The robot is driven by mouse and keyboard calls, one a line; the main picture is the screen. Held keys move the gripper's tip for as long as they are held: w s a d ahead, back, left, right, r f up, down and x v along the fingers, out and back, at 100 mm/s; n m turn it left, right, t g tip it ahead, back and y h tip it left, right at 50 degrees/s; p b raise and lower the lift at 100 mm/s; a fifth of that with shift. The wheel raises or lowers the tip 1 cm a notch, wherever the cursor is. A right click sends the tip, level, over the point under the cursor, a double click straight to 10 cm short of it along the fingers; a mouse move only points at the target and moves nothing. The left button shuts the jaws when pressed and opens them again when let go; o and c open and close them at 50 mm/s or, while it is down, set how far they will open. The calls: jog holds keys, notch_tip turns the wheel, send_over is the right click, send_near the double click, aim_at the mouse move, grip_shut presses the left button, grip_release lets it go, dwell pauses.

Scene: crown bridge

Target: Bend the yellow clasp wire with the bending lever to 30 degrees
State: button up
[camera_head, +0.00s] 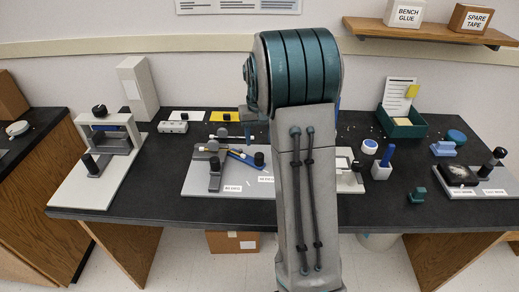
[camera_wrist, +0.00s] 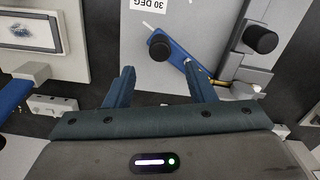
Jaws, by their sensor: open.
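The bending lever is a blue bar (camera_wrist: 182,57) with a black knob (camera_wrist: 160,45) at its free end. In the head view the lever (camera_head: 247,160) lies slantwise on a grey plate, its knob (camera_head: 259,158) at the right.
The grey plate (camera_head: 200,180) carries a dark block with a black knob (camera_wrist: 260,39) and a "30 DEG" label (camera_wrist: 148,4). A white press frame (camera_head: 92,165) stands left. A blue-handled tool in a white holder (camera_head: 381,171) and a green tray (camera_head: 402,128) stand right.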

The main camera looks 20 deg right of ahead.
notch_tip(320, 180, up, 6)
dwell(0.5)
